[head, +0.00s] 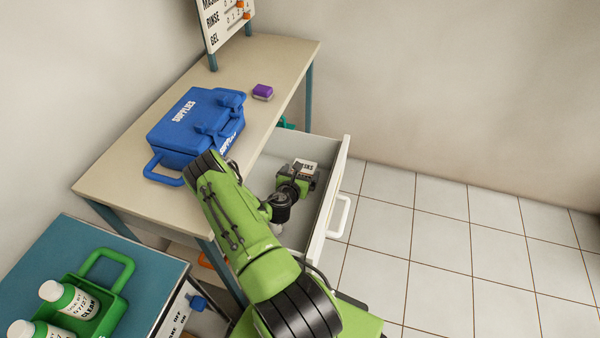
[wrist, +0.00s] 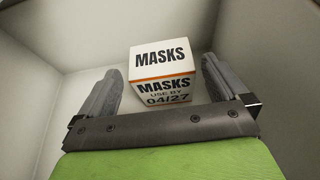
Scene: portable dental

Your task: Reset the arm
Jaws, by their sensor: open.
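My green arm reaches down into an open white drawer (head: 331,190) under the table. My gripper (wrist: 162,88) is open in the wrist view, with its two grey fingers apart. A white box marked MASKS (wrist: 162,78), with an orange stripe, lies in the drawer between and beyond the fingertips. The box top also shows in the head view (head: 305,167), just past my wrist. I cannot tell whether the fingers touch the box. In the head view the fingers are hidden behind my wrist.
A blue supplies case (head: 190,130) and a small purple block (head: 262,91) stand on the beige table (head: 130,190). A sign board (head: 226,18) stands at the back. A green caddy (head: 112,307) with white bottles sits on a lower blue-topped stand. Tiled floor at right is clear.

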